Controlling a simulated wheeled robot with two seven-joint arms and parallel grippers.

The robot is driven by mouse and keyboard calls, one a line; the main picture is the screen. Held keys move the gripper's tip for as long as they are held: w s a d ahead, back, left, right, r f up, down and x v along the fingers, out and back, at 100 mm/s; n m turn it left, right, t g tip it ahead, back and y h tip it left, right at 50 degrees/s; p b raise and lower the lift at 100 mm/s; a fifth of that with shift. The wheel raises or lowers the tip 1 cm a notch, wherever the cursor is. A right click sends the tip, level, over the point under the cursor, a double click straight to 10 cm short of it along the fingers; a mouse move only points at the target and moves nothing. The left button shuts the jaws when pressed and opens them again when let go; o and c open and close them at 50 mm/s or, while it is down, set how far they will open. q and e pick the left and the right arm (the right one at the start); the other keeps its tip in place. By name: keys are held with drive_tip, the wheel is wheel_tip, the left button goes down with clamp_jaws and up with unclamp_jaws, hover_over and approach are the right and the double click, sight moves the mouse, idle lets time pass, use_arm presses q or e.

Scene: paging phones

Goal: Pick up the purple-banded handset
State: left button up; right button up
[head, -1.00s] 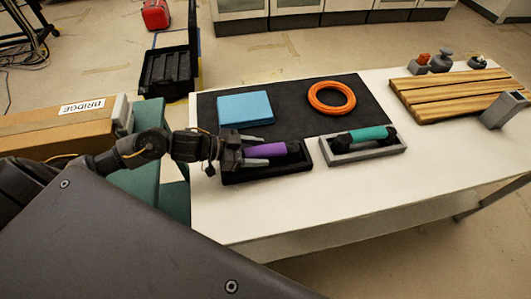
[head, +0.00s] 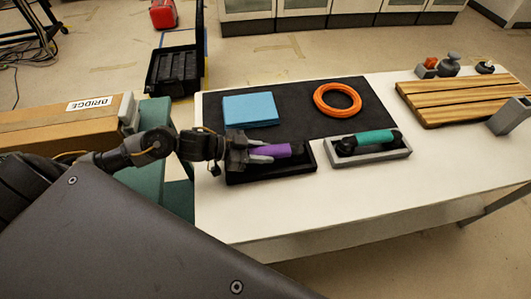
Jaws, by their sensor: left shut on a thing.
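The purple-banded handset (head: 278,151) is at the black cradle (head: 268,174) on the near left part of the table. Its purple band shows, with a dark end at the right; its left end is hidden by my gripper. My left gripper (head: 268,152) reaches in from the left and is shut on the handset around its left part. I cannot tell whether the handset is clear of the cradle. A teal-banded handset (head: 375,138) lies in a grey cradle (head: 370,157) to the right. My right gripper is not in view.
A wooden slatted board (head: 460,98) and several small objects stand at the far right. The white table (head: 300,215) is bare in front.

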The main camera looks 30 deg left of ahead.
use_arm(q)
drive_tip(key=shift+r, duration=0.6)
drive_tip(key=a+r, duration=1.1)
drive_tip(key=a, duration=0.3)
drive_tip(key=shift+s+r, duration=0.15)
drive_tip(key=shift+r, duration=0.25)
